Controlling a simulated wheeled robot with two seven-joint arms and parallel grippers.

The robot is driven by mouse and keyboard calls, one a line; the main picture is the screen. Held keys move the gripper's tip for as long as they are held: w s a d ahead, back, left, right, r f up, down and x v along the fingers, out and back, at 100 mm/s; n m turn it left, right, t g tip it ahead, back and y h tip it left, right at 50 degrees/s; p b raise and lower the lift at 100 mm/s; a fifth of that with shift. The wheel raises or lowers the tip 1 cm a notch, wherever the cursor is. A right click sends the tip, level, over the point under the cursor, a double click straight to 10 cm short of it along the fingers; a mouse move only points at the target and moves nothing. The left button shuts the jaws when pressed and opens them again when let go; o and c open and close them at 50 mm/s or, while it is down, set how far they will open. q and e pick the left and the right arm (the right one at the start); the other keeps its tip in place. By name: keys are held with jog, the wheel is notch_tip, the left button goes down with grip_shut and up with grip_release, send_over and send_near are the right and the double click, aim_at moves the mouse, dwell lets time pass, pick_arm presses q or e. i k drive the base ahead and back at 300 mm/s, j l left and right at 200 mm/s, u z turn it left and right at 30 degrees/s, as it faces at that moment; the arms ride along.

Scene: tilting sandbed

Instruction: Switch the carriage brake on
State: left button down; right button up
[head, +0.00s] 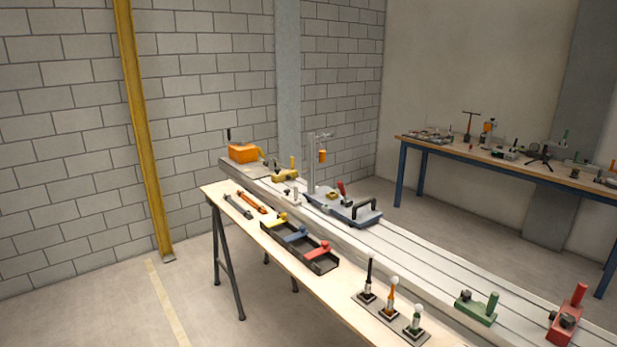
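A grey-blue carriage (350,213) sits on the long grey slotted bed (420,245), near the middle of the picture. It carries a black arched handle (365,206) at its right end. A small red-topped lever (342,188) stands up on it, leaning slightly; I cannot tell whether this is the brake or which setting it is in. A grey post (311,165) with a hanging orange piece (323,156) rises at the carriage's left end. Neither of my grippers is in view.
A wooden trestle table (335,290) runs along the bed's near side. It holds a black tray (325,262) with coloured pieces, two long tools and three upright levers. Green (477,308) and red (567,322) blocks stand on the bed's right end. Floor at left is clear.

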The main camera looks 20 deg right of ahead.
aim_at(339, 183)
jog(key=i+j+u, duration=0.1)
jog(key=i, duration=1)
jog(key=i+z, duration=0.35)
jog(key=i+j+z, duration=0.1)
jog(key=z, duration=0.25)
jog(key=i+j+z, duration=0.2)
jog(key=z, duration=0.15)
jog(key=i+z, duration=0.75)
